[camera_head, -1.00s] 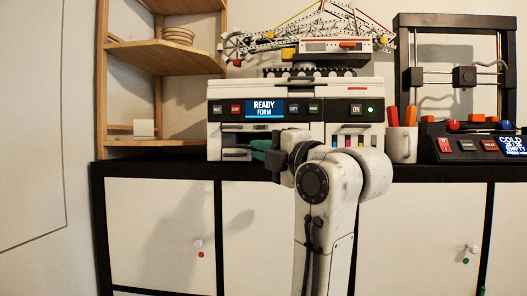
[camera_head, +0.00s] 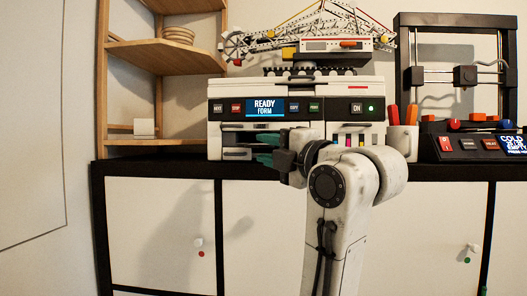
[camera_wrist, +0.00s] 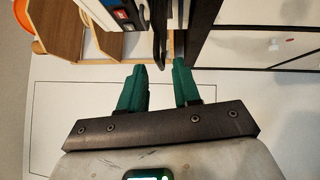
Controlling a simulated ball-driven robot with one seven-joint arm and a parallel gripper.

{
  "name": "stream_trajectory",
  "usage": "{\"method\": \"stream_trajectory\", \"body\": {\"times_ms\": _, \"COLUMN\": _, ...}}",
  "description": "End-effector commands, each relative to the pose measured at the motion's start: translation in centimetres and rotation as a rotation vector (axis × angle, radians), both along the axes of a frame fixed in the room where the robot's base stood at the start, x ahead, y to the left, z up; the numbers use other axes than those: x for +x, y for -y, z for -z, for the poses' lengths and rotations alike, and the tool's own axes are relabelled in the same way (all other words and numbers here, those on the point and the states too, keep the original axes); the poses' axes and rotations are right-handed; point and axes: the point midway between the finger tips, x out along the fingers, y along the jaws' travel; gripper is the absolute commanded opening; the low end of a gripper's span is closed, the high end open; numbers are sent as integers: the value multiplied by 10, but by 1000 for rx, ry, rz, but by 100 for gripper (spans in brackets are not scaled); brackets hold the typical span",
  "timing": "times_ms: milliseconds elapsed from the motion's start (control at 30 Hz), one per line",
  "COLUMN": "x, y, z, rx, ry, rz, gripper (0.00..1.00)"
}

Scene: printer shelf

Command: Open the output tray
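The white printer (camera_head: 340,90) stands on the black-topped cabinet, and its blue screen reads "READY FORM". Its lower left front has dark slots and a dark handle-like bar (camera_head: 237,153), which I take for the output tray; the tray looks shut. My gripper (camera_head: 264,148) is in front of the printer's lower front, just right of that bar, and my arm hides part of the front. In the wrist view my green fingers (camera_wrist: 159,66) are apart with nothing between them. A dark bar (camera_wrist: 160,38) on the printer front lies just beyond the fingertips, apart from them.
A cup with orange-handled tools (camera_head: 402,140) stands right of the printer, beside a black 3D printer (camera_head: 456,75). A wooden shelf (camera_head: 160,55) is at left. A crane model (camera_head: 310,40) sits on top of the printer. The cabinet front (camera_head: 150,230) lies below.

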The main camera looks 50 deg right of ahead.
Motion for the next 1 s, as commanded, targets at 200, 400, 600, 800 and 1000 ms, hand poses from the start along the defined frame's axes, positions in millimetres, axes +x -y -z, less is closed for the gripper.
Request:
{"method": "stream_trajectory", "body": {"times_ms": 200, "x": -43, "y": -4, "z": 8, "rx": -3, "ry": 3, "rz": 3, "gripper": 32}}
{"method": "stream_trajectory", "body": {"times_ms": 400, "x": -74, "y": -8, "z": 11, "rx": -1, "ry": 2, "rz": 2, "gripper": 32}}
{"method": "stream_trajectory", "body": {"times_ms": 600, "x": -87, "y": -10, "z": 12, "rx": 0, "ry": -1, "rz": 1, "gripper": 32}}
{"method": "stream_trajectory", "body": {"times_ms": 800, "x": -88, "y": -10, "z": 12, "rx": 0, "ry": -2, "rz": 0, "gripper": 32}}
{"method": "stream_trajectory", "body": {"times_ms": 1000, "x": -88, "y": -10, "z": 12, "rx": 0, "ry": -2, "rz": 0, "gripper": 32}}
